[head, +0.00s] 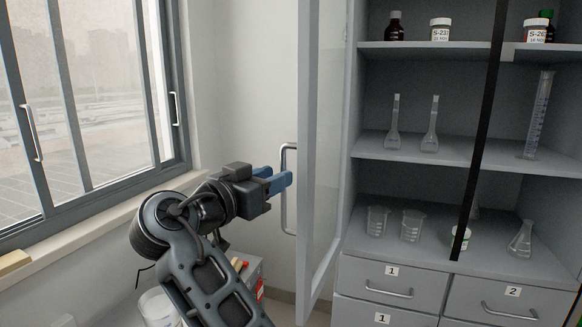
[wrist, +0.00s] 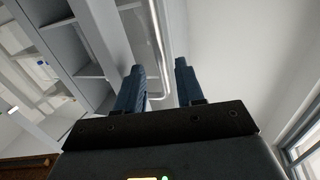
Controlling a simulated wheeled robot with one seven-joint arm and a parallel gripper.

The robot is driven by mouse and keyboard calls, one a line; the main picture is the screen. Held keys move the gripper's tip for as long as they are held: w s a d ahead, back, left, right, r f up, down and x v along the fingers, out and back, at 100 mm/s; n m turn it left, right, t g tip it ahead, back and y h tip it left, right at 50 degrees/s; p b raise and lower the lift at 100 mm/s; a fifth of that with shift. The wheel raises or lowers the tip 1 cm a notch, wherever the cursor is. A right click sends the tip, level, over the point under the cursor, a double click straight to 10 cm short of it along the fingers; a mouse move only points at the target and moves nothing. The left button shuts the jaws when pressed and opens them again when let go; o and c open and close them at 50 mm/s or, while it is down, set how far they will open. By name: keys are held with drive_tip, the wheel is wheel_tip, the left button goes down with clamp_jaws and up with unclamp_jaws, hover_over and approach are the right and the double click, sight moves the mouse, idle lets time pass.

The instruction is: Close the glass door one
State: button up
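The left glass door (head: 325,130) of the cabinet stands open, swung outward, with a grey frame and clear pane. Its silver handle (head: 284,190) is a tall bar on the side toward the window. My gripper (head: 279,177) is beside the handle at about its mid-height, with its blue fingers pointing at the door. In the wrist view my gripper (wrist: 159,66) is open, with a clear gap between the fingers. The handle (wrist: 157,40) shows in line with that gap, and its bent end lies between the fingers in the picture. I cannot tell whether they touch it.
The cabinet shelves (head: 455,150) hold flasks, beakers, a measuring cylinder and bottles, above numbered drawers (head: 390,283). A dark vertical bar (head: 483,140) crosses the shelf front. A window (head: 85,100) is on the left. A white container (head: 158,308) stands below my arm.

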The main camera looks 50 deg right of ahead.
drive_tip(key=d, duration=0.3)
drive_tip(key=d+p, duration=0.1)
drive_tip(key=d, duration=0.1)
drive_tip(key=shift+w+d, duration=0.2)
drive_tip(key=shift+d, duration=0.2)
clamp_jaws()
